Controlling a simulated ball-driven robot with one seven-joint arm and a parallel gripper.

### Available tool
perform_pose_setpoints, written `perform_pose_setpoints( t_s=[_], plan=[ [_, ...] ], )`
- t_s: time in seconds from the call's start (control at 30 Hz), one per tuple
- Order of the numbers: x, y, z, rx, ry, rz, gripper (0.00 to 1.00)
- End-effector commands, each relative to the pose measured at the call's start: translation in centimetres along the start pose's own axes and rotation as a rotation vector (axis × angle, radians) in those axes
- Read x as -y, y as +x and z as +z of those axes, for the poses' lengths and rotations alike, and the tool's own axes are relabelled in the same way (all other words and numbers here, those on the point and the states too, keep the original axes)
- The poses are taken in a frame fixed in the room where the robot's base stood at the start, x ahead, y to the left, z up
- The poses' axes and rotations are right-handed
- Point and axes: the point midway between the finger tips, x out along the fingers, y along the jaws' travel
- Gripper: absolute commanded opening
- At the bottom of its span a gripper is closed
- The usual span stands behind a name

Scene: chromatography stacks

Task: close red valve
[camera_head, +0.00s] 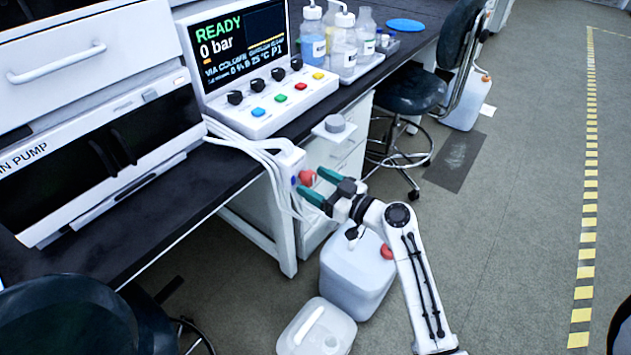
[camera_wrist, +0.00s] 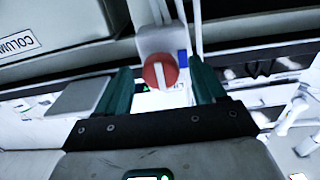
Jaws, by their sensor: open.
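The red valve (camera_wrist: 160,71) is a round red knob with a white bar across its face, on a white block (camera_wrist: 160,42). In the wrist view it sits between and just beyond my gripper's two green fingers (camera_wrist: 162,88), a little nearer the right finger. The bar runs roughly up and down in that view. In the head view the red valve (camera_head: 307,178) is at the bench's front edge, close to the green fingertips of my gripper (camera_head: 313,186). My gripper is open and empty. I cannot tell whether a finger touches the knob.
White tubes (camera_head: 265,160) run from the control box (camera_head: 265,110) down beside the valve. A small white shelf (camera_head: 325,132) with a grey knob juts out behind it. White jugs (camera_head: 350,275) stand on the floor below my gripper. A stool (camera_head: 412,92) stands farther back.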

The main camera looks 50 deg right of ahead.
Motion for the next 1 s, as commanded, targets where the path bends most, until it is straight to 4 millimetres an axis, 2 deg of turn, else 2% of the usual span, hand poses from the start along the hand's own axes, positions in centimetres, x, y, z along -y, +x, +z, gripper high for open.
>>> perform_pose_setpoints(
  t_s=[0.1,0.37,0.9,1.0],
  plan=[
    [0.04,0.6,-0.02,0.0,0.0,-0.001,0.69],
    [0.04,0.69,0.0,0.0,0.0,-0.001,0.69],
    [0.03,0.65,0.01,0.0,0.0,-0.001,0.2],
    [0.03,0.65,0.02,0.0,0.0,-0.001,0.14]
  ],
)
